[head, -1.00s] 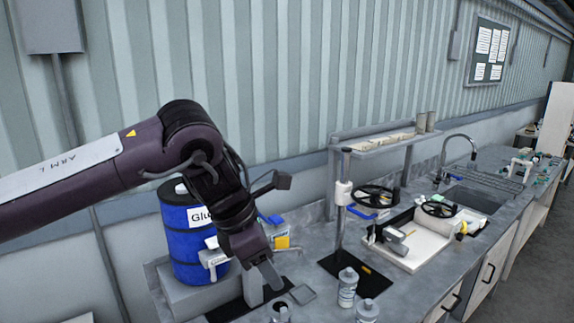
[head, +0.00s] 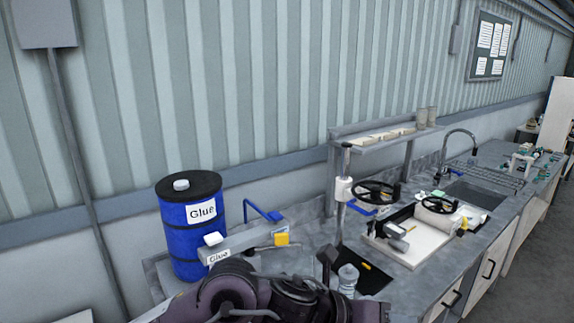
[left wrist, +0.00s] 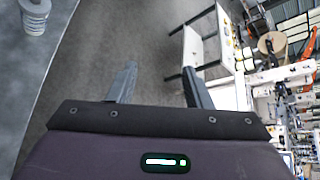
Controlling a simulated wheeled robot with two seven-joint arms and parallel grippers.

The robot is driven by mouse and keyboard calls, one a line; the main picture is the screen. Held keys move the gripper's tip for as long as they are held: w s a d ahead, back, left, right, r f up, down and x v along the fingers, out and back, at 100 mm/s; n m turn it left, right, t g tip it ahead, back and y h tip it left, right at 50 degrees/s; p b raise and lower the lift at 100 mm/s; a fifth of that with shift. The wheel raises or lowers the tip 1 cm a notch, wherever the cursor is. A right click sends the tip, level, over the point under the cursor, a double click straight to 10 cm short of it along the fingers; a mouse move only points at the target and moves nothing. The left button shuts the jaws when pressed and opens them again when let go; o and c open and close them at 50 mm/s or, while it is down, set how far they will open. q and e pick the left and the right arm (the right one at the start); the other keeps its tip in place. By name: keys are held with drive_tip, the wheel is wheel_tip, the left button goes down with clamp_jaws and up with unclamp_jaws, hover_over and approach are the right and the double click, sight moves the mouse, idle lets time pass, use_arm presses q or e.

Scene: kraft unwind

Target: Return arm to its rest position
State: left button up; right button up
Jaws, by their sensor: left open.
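My left arm shows at the bottom of the head view, low in front of the bench. Its fingers are not clear in that view. In the left wrist view my left gripper (left wrist: 157,86) has its two fingers spread apart with nothing between them. It hangs over bare grey floor beside the bench edge. My right gripper is in neither view.
A blue glue drum (head: 190,240) stands at the back left of the bench (head: 420,275). A bottle (head: 347,281) stands close to my left arm; it may be the one at the wrist view's corner (left wrist: 35,15). A white tray (head: 405,250) and a sink (head: 470,197) lie to the right.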

use_arm(q)
drive_tip(key=w+a+f+n+t+y, duration=0.1)
drive_tip(key=a+f+n+t+y, duration=0.25)
drive_tip(key=a+n, duration=0.7)
drive_tip(key=w+a+f+n+t+y, duration=0.2)
drive_tip(key=a+f+n+t+y, duration=0.3)
drive_tip(key=n, duration=1)
drive_tip(key=s+a+f+n+g+y, duration=0.2)
drive_tip(key=s+a+f+n+g, duration=0.2)
drive_tip(key=s+a+f+n, duration=0.45)
drive_tip(key=s+a+f+n+g+y, duration=0.1)
drive_tip(key=s+a+f+n+g, duration=0.3)
drive_tip(key=s+a, duration=0.5)
wheel_tip(320, 180, down, 45)
drive_tip(key=s+a+n+g+b, duration=0.2)
drive_tip(key=a+b, duration=0.1)
drive_tip(key=b, duration=1)
drive_tip(key=s+a+f+b, duration=0.1)
drive_tip(key=s+f+b, duration=0.3)
drive_tip(key=s+f, duration=0.5)
drive_tip(key=s+a+f+b, duration=0.2)
drive_tip(key=s+f+b, duration=0.3)
drive_tip(key=s+f, duration=0.4)
wheel_tip(320, 180, down, 7)
drive_tip(key=shift+s+r+g+y, duration=0.1)
drive_tip(key=shift+s+g+y, duration=0.05)
drive_tip(key=shift+g+y, duration=0.25)
